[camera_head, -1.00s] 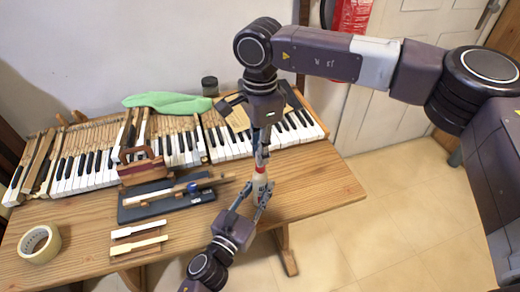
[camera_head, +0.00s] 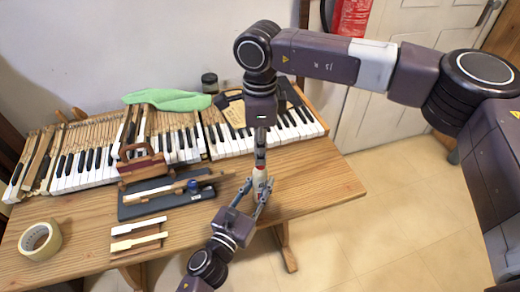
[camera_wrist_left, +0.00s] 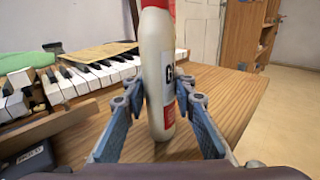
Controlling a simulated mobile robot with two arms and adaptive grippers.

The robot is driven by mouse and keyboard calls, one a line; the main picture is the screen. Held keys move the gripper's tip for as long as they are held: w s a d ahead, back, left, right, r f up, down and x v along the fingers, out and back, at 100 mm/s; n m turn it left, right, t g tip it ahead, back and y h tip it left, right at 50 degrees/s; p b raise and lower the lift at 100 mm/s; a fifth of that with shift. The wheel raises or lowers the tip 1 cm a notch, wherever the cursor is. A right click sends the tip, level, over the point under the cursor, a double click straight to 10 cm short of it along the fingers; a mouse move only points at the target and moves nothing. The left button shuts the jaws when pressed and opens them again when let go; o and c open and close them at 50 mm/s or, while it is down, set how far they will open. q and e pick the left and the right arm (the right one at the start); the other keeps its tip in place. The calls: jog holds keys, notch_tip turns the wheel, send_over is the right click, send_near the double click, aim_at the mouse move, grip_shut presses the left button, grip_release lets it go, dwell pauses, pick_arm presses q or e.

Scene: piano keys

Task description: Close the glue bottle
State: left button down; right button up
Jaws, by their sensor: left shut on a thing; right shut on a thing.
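The glue bottle (camera_head: 259,187) is pale with a red top and a printed label. It stands upright near the table's front right edge. My left gripper (camera_head: 261,192) is shut around its body from the front; the left wrist view also shows the bottle (camera_wrist_left: 156,70) between the two fingers. My right gripper (camera_head: 260,166) points straight down over the bottle and is shut on its red cap (camera_head: 260,169). The cap is mostly hidden by the fingers, so how it sits on the neck cannot be told.
A piano keyboard (camera_head: 92,165) lies along the back of the wooden table (camera_head: 318,178). A dark tray (camera_head: 132,210) with tools, loose keys (camera_head: 138,242) and a tape roll (camera_head: 40,241) lie to the left. A green cloth (camera_head: 165,101) and a dark jar (camera_head: 209,83) are behind.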

jog(key=m, duration=0.8)
jog(key=shift+m, duration=0.3)
jog(key=m, duration=2.3)
jog(key=o, duration=0.7)
jog(key=shift+c, duration=0.2)
